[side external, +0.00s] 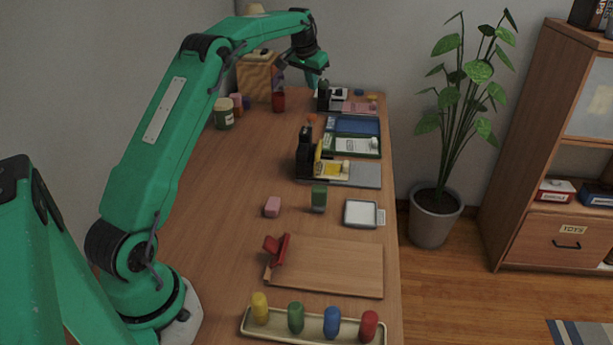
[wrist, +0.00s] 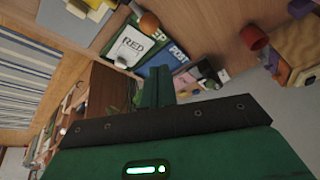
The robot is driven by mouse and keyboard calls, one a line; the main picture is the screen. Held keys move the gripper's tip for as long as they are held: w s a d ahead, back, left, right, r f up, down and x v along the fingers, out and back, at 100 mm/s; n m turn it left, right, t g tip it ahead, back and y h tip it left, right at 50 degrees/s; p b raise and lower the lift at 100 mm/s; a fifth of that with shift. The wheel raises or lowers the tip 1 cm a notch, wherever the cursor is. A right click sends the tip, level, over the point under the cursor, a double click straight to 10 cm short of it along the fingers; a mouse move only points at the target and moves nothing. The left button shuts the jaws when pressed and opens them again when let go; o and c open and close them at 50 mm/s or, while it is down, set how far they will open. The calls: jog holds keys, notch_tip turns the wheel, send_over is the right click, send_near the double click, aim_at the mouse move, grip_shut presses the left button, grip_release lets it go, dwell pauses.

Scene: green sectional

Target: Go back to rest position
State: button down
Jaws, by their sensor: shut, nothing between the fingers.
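My green arm reaches out over the far part of the wooden table (side external: 230,180) in the side external view. My gripper (side external: 316,82) is above the table's far end, near the dark stand with a pink card (side external: 358,106). In the wrist view my gripper (wrist: 160,85) has its green fingers together, with nothing seen between them.
Nearer are a wooden board (side external: 335,270) and a peg tray (side external: 280,334). A potted plant (side external: 436,215) stands right.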

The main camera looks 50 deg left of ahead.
jog(key=s+d+r+m, duration=0.1)
jog(key=s+d+r, duration=0.5)
jog(key=d, duration=0.4)
jog(key=s+d+r+m, duration=0.1)
jog(key=s+d+r, duration=0.4)
jog(key=s+d, duration=0.45)
jog(key=s+d+f, duration=0.3)
jog(key=s+d, duration=0.1)
jog(key=s, duration=0.3)
jog(key=s+d+f+t+h, duration=0.1)
jog(key=s+d+f, duration=0.2)
jog(key=s, duration=0.5)
jog(key=s+d+f+m+h, duration=0.1)
jog(key=s+d+f, duration=0.2)
jog(key=s, duration=0.4)
jog(key=shift+s+d+t, duration=0.15)
jog(key=shift+d+t, duration=0.15)
jog(key=shift+d, duration=0.55)
